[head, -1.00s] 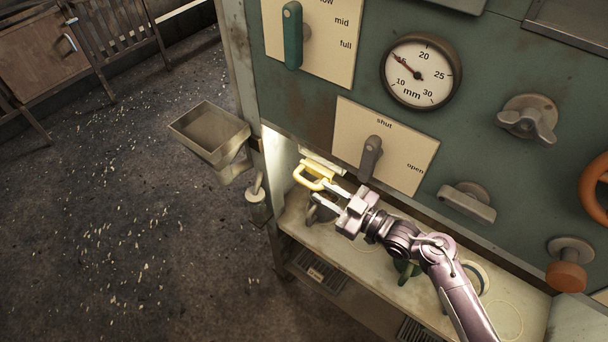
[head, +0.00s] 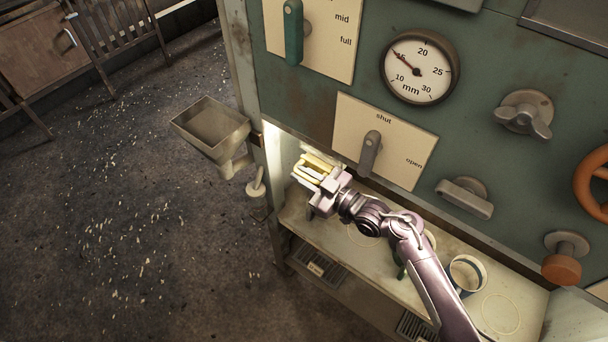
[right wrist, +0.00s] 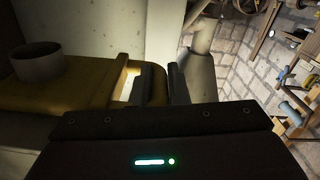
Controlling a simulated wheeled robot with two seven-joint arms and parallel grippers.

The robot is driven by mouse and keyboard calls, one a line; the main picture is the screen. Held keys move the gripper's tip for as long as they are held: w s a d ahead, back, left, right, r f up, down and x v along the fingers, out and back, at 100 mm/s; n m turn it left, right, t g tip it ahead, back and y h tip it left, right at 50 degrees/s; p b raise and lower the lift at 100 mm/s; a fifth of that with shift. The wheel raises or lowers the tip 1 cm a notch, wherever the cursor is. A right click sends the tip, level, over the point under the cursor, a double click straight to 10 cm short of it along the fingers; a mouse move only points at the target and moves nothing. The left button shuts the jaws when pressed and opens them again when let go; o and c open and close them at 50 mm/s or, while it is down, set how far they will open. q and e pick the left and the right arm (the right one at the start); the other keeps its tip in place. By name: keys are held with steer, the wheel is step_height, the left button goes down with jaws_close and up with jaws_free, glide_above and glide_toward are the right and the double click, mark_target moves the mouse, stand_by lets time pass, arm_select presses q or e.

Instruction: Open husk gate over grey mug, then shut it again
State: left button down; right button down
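A yellow handle (head: 319,163), apparently the gate's, sticks out at the left end of the lit bay under the green panel. My right gripper (head: 303,178) is at this handle, with its fingers overlapping it. In the right wrist view the handle (right wrist: 152,84) lies close beside a dark finger; whether the fingers press on it cannot be told. A mug (head: 466,273) stands on the shelf at the right in the head view. My left gripper is not in view.
The panel's lever (head: 370,152) points toward "shut" on its plate. A metal hopper (head: 211,126) juts out left of the cabinet, with a small pale-handled object (head: 257,186) beside it. The shelf (head: 398,293) has open room in front. Pale flakes litter the floor.

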steer(key=shift+s, duration=0.1)
steer(key=shift+s+a+r+p, duration=0.1)
steer(key=shift+s+a+p, duration=0.2)
steer(key=shift+s+a, duration=0.15)
steer(key=c, duration=1.7)
jaws_free()
steer(key=shift+d, duration=0.1)
steer(key=v, duration=0.7)
steer(key=shift+s+d+b, duration=0.25)
steer(key=shift+d+b, duration=0.05)
steer(key=shift+b, duration=0.05)
